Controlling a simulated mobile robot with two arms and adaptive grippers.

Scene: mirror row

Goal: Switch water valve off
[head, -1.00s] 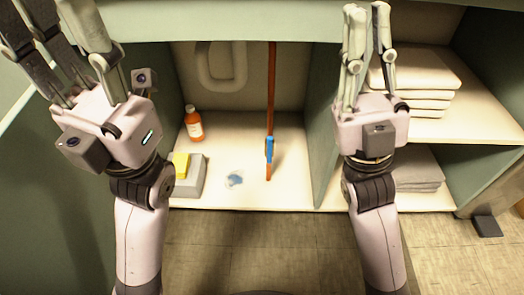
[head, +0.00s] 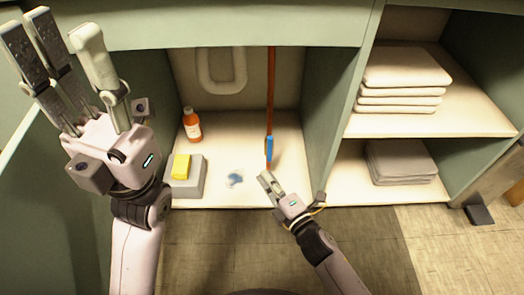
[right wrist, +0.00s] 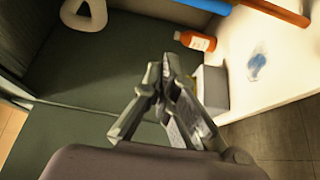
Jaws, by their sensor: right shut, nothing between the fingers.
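The water valve's blue handle (head: 269,150) sits on the orange-brown pipe (head: 271,95) inside the open cabinet and lies in line with it. The blue handle (right wrist: 208,5) and the pipe (right wrist: 278,12) also show at the top edge of the right wrist view. My right gripper (head: 265,178) is shut and empty, just in front of and below the handle, seemingly apart from it. Its closed fingers (right wrist: 168,75) show in the right wrist view. My left gripper (head: 60,45) is raised at the upper left, open and empty, away from the valve.
An orange bottle (head: 192,124), a grey box (head: 190,187) with a yellow sponge (head: 181,167) and a small blue patch (head: 235,179) are on the cabinet floor left of the pipe. A divider (head: 325,130) stands right of it. Folded towels (head: 403,78) fill the right shelves.

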